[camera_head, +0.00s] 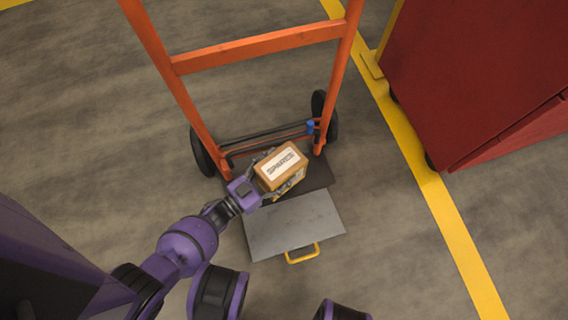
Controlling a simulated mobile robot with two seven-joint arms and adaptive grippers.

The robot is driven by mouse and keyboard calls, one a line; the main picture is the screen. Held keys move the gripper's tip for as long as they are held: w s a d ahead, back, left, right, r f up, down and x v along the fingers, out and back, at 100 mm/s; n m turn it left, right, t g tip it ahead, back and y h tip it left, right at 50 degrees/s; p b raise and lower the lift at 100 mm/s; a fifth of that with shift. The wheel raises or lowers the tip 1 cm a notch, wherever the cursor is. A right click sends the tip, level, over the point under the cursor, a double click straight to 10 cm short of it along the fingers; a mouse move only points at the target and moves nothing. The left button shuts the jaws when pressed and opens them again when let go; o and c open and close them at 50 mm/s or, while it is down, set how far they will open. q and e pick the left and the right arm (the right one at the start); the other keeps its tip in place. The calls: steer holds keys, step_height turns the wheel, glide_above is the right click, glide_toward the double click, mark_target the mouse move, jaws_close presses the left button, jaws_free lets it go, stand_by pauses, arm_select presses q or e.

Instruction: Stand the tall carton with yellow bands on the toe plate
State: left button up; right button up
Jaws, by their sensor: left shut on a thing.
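A brown carton (280,164) with a white label reading "SPARES" on top is upright, with a yellowish band showing on its near side. My left gripper (270,177) is shut on it, its fingers on either side of the carton. The dark toe plate (318,175) of an orange hand truck (258,47) lies under and behind the carton in the picture. The carton's lower end is largely hidden, so I cannot tell whether it touches the plate. My right gripper is not in view.
A grey flat panel (294,226) with a yellow handle (302,254) adjoins the toe plate's near edge. The truck's dark wheels (203,152) flank its base. A red cabinet (470,75) stands at right beyond a yellow floor line (440,205). The floor at left is clear.

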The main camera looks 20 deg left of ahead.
arm_select(q)
steer(key=shift+f+b, duration=0.65)
steer(key=shift+f, duration=0.05)
steer(key=shift+f+b, duration=0.35)
steer(key=shift+f, duration=0.05)
step_height(320, 180, down, 4)
steer(key=b, duration=0.4)
steer(key=shift+b, duration=0.35)
steer(key=shift+f, duration=0.2)
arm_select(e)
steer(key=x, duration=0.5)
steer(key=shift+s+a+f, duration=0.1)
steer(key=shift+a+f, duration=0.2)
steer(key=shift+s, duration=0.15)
arm_select(q)
steer(key=shift+f, duration=0.15)
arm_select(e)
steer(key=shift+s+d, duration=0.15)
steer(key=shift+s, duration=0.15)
arm_select(q)
steer(key=o, duration=2)
steer(key=shift+f, duration=0.1)
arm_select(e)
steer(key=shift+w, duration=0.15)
